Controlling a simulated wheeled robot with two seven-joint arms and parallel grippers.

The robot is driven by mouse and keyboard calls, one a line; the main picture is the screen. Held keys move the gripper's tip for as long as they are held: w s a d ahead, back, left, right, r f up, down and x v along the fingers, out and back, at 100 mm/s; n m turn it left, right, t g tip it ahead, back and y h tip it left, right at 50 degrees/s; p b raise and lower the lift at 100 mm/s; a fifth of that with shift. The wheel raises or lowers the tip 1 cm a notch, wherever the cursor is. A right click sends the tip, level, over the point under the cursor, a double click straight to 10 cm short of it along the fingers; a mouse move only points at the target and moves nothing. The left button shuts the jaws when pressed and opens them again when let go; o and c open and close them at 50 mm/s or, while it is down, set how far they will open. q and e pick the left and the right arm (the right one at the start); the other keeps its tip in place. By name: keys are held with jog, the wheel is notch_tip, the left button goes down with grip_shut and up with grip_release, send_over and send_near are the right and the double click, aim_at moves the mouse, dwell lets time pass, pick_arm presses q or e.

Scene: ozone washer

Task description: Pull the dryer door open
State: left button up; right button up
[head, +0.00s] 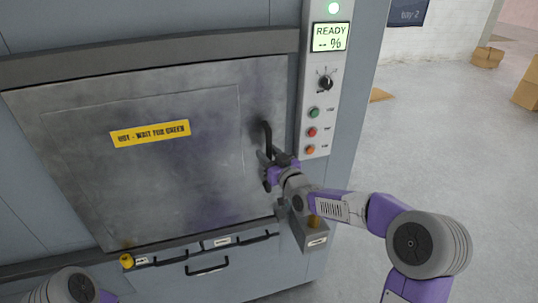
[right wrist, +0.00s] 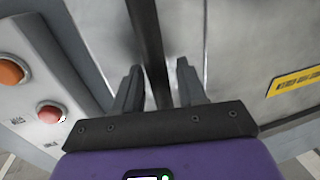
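The dryer door (head: 170,175) is a large grey metal panel with a yellow "HOT - WAIT FOR GREEN" label (head: 150,133); it looks shut. Its dark vertical handle (head: 267,138) is near the door's right edge. My right gripper (head: 270,167) is at the handle's lower part. In the right wrist view the handle (right wrist: 148,45) runs between the two fingers of the gripper (right wrist: 158,88). The fingers are apart, with a visible gap at the right finger; the left finger is close to the bar. My left gripper is out of view; only part of that arm shows at bottom left.
Small drawer handles (head: 206,270) and a yellow knob (head: 127,261) are below the door. Cardboard boxes (head: 487,57) stand far right on open floor.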

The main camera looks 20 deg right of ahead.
grip_shut()
jog(key=shift+a, duration=0.15)
